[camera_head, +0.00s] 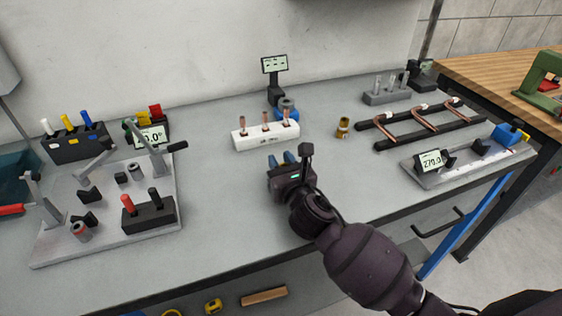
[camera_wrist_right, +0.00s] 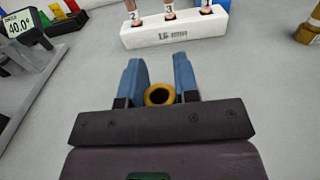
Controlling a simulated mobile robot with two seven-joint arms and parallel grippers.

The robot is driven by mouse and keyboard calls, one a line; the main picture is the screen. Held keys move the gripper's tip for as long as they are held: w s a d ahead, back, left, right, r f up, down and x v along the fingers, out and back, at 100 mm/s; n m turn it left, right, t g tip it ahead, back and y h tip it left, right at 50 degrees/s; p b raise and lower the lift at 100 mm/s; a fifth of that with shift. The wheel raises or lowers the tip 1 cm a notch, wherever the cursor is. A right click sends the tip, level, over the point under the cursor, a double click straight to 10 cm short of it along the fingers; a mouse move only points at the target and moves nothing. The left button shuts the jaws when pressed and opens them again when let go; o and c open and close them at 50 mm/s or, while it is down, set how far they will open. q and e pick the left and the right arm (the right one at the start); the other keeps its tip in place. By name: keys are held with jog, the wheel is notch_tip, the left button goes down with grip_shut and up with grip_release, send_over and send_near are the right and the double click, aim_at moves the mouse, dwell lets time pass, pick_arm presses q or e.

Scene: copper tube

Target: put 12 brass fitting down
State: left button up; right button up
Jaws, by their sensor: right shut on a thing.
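My right gripper (camera_head: 283,160) is over the grey bench, in front of the white block. In the right wrist view its two blue fingers (camera_wrist_right: 160,85) are shut on a brass fitting (camera_wrist_right: 159,95), seen end-on as a ring with a dark hole. The head view hides this fitting behind the gripper. I cannot tell whether it touches the bench. Another brass piece (camera_head: 343,128) stands on the bench to the right; it also shows at the right edge of the wrist view (camera_wrist_right: 309,31). My left gripper is not in view.
The white block (camera_head: 262,138) holding upright copper tubes (camera_head: 266,121) stands just beyond the gripper. A bending fixture plate (camera_head: 160,222) is at left. A rack with bent copper tubes (camera_head: 425,122) and a 270.0 display (camera_head: 431,160) are at right. Bench beside the gripper is clear.

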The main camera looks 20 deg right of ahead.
jog(key=o, duration=1)
jog(key=shift+f, duration=0.1)
jog(key=shift+r, duration=0.2)
jog(key=s+p, duration=0.1)
jog(key=s, duration=1.1)
jog(key=shift+d, duration=0.2)
